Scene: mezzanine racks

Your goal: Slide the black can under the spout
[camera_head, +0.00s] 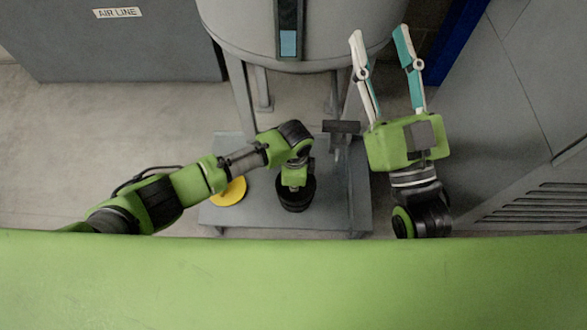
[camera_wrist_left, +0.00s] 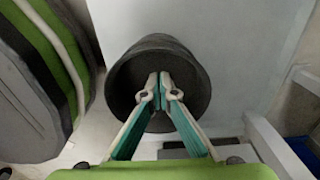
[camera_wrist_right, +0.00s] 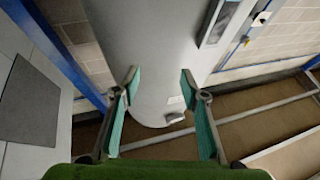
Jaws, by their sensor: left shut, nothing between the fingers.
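The black can (camera_head: 296,199) stands on a low grey platform (camera_head: 335,215), partly hidden by my left wrist. In the left wrist view the can (camera_wrist_left: 190,62) shows its round rim and dark inside. My left gripper (camera_wrist_left: 162,84) is shut and empty, its fingertips in line with the can's opening; I cannot tell whether they touch it. A dark T-shaped fitting (camera_head: 341,127) sits below the tank to the upper right of the can; it looks like the spout's handle. My right gripper (camera_head: 377,35) is open and empty beside the tank, its fingers pointing away.
The large grey tank (camera_head: 240,25) stands on legs behind the platform. A grey cabinet (camera_head: 120,50) is at the far left, grey panels at the right. The platform is bare right of the can.

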